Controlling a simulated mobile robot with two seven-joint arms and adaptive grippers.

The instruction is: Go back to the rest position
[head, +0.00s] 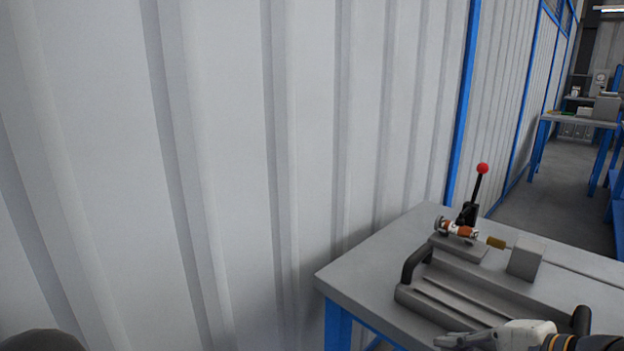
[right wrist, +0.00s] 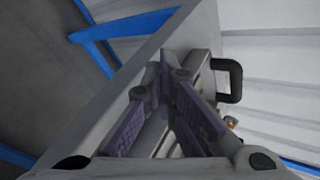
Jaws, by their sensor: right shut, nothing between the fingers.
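My right gripper (head: 450,341) is at the bottom edge of the head view, low at the near side of the workbench (head: 365,270). In the right wrist view its fingers (right wrist: 165,80) are closed together with nothing between them. The grey fixture (head: 440,300) with black handles lies on the bench beside and beyond the gripper. A small orange and metal part (head: 459,230) with a brass-coloured end sits at the fixture's back, by a lever with a red knob (head: 482,168). My left gripper is not in view.
A corrugated white wall (head: 230,150) with blue posts runs behind the bench and fills the left of the head view. A grey block (head: 526,258) stands on the bench. Another table (head: 575,118) with items is far off at right. Bare floor (head: 560,195) lies between.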

